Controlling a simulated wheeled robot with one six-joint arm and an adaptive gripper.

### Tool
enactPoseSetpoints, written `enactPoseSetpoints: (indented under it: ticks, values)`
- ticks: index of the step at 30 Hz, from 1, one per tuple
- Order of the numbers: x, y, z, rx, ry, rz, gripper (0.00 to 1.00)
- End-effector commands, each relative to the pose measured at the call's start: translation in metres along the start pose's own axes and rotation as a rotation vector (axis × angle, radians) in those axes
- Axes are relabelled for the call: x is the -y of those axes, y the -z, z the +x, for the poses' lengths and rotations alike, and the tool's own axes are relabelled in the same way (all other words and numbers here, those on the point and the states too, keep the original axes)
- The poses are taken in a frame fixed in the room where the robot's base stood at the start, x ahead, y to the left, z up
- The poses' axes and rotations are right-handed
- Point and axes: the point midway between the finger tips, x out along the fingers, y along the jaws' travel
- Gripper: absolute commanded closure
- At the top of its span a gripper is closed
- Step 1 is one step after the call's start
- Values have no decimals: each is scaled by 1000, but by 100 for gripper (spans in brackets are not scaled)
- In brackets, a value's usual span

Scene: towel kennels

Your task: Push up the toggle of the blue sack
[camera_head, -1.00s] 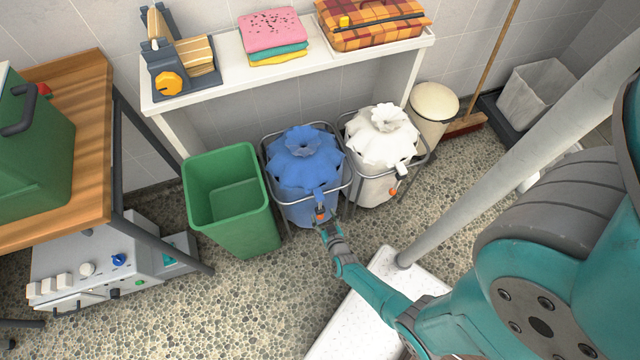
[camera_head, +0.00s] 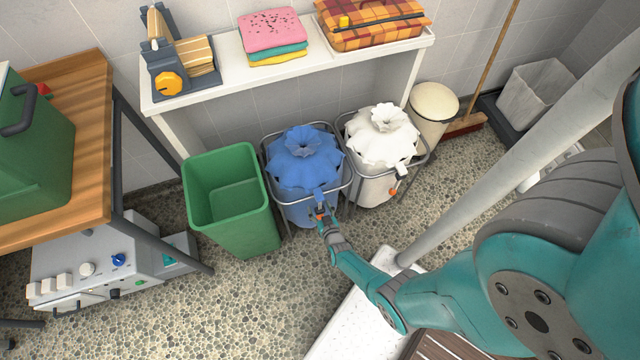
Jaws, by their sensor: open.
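The blue sack (camera_head: 303,165) hangs in a metal frame on the floor, its gathered top puckered closed. Its toggle (camera_head: 320,213), small and orange, is at the sack's front, below a blue tab at the rim. My gripper (camera_head: 321,218) is right at the toggle, with its fingers open around or beside it; at this size I cannot tell whether they touch it. The fingers partly hide the toggle. My teal arm reaches in from the lower right.
A white sack (camera_head: 380,138) with its own orange toggle (camera_head: 392,192) hangs in a frame just to the right. A green bin (camera_head: 257,222) stands close on the left. A white shelf (camera_head: 230,88) is behind.

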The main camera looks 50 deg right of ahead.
Motion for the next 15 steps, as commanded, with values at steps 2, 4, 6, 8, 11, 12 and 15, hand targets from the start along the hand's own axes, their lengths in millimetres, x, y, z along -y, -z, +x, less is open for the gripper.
enactPoseSetpoints:
  ticks: [2,4,6,8,11,12,15]
  values:
    - [0,0,0,0,0,0,33]
    - [0,0,0,0,0,0,48]
    - [0,0,0,0,0,0,66]
    - [0,0,0,0,0,0,81]
    - [0,0,0,0,0,-1,100]
    - [0,0,0,0,0,-1,100]
    - [0,0,0,0,0,-1,100]
